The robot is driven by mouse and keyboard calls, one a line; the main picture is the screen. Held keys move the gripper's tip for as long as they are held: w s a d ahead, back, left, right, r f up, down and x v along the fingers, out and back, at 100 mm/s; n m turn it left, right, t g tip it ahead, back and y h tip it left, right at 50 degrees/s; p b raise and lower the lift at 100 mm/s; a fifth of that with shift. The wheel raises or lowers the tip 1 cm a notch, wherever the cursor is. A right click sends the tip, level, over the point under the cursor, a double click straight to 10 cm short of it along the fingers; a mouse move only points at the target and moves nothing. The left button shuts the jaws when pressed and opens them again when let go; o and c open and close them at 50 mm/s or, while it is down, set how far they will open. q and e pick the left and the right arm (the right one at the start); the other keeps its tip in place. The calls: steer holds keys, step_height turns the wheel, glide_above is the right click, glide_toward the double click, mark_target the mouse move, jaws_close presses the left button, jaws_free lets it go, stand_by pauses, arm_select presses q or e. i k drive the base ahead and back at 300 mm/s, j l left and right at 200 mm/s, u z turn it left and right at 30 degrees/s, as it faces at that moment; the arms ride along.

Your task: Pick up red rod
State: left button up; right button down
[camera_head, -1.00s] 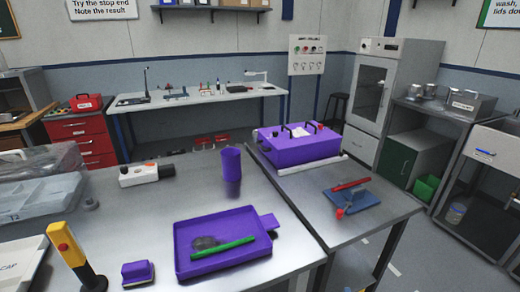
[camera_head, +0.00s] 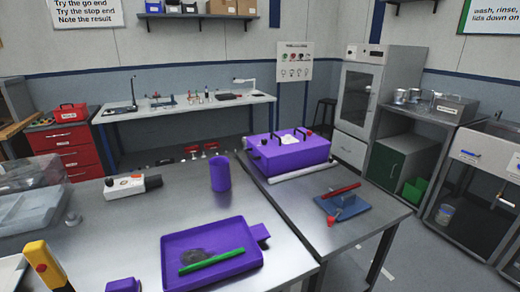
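A red rod (camera_head: 341,190) lies tilted across a blue stand (camera_head: 345,206) on the right-hand metal table (camera_head: 300,206). A small red part (camera_head: 334,219) shows at the stand's front, low on the table side. Neither of my grippers shows in the head view, so nothing is seen near the rod.
A purple tray (camera_head: 245,266) holds a green rod (camera_head: 211,260) and a dark grey patch. A purple cup (camera_head: 220,174), a purple case (camera_head: 290,155) and a white-and-orange device (camera_head: 125,187) stand behind. A yellow-topped post (camera_head: 42,260) rises at lower left. Bare tabletop surrounds the blue stand.

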mark_target(346, 190)
steer(key=z, duration=0.8)
